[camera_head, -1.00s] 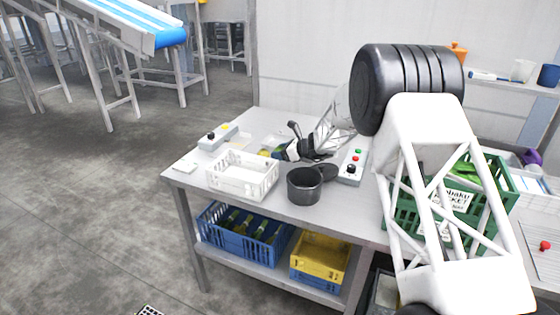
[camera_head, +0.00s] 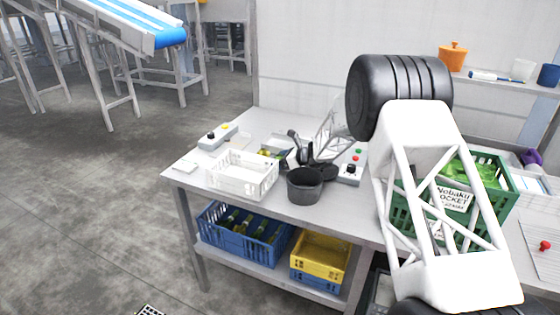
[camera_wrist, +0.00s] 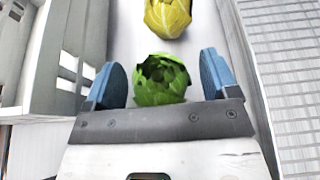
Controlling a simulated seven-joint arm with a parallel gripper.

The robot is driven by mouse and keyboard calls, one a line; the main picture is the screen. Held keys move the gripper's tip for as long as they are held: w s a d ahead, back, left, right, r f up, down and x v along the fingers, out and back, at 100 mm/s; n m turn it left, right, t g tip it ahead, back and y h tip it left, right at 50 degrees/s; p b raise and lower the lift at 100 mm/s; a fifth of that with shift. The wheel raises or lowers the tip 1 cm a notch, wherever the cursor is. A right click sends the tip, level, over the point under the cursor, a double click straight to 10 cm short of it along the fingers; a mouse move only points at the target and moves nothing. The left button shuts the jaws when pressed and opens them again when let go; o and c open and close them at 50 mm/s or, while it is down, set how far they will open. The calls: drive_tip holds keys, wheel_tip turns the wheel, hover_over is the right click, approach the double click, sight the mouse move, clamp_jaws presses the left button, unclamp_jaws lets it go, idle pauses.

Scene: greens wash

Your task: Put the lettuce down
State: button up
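A green lettuce (camera_wrist: 160,88) rests on a pale, narrow surface (camera_wrist: 205,35) in the wrist view. My gripper (camera_wrist: 162,77) is open, with one blue fingertip on each side of the lettuce and a visible gap at both sides. A yellower lettuce (camera_wrist: 167,14) lies farther along the same surface. In the head view my gripper (camera_head: 284,157) is low over the table behind the white crate (camera_head: 243,184). Only small yellow-green bits (camera_head: 265,153) show beside it there; the green lettuce cannot be made out.
A black pot (camera_head: 305,187) stands close in front of my gripper. A button box (camera_head: 351,172) is to its right and another control box (camera_head: 217,137) to its left. A green crate (camera_head: 497,222) with bagged greens is partly behind my arm. The table's front left corner is mostly clear.

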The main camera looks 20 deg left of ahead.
drive_tip(key=shift+o, duration=0.4)
drive_tip(key=shift+r, duration=0.1)
drive_tip(key=shift+v, duration=0.9)
drive_tip(key=v, duration=1)
drive_tip(key=shift+d, duration=0.1)
drive_tip(key=shift+o, duration=0.4)
